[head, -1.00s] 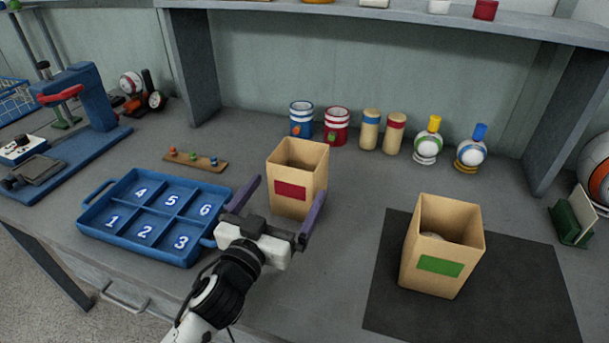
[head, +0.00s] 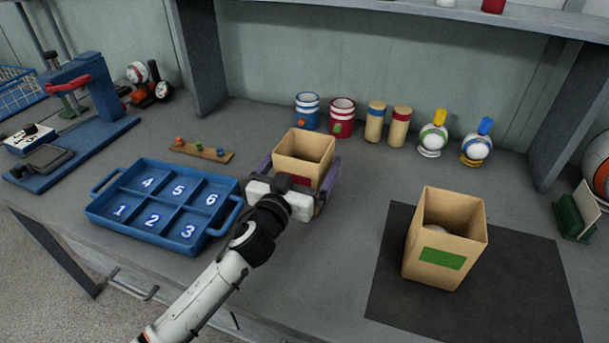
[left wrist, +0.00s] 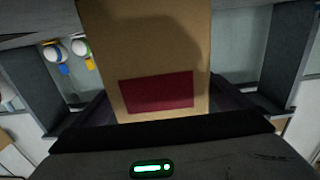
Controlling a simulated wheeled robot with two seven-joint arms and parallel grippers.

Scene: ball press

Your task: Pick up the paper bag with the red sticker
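The tan paper bag with the red sticker (head: 304,146) stands upright and open-topped on the workbench. Its sticker is mostly hidden behind my left gripper in the head view and shows plainly in the left wrist view (left wrist: 157,91). My left gripper (head: 300,166) is open, with one purple finger on each side of this bag and its palm close to the sticker face. I cannot tell whether the fingers touch the bag. A second paper bag with a green sticker (head: 441,258) stands on a dark mat, with a pale round object inside. My right gripper is not in view.
A blue numbered tray (head: 104,190) lies left of the red-sticker bag. A wooden strip with coloured pegs (head: 202,151) lies behind the tray. The dark mat (head: 385,300) is at right.

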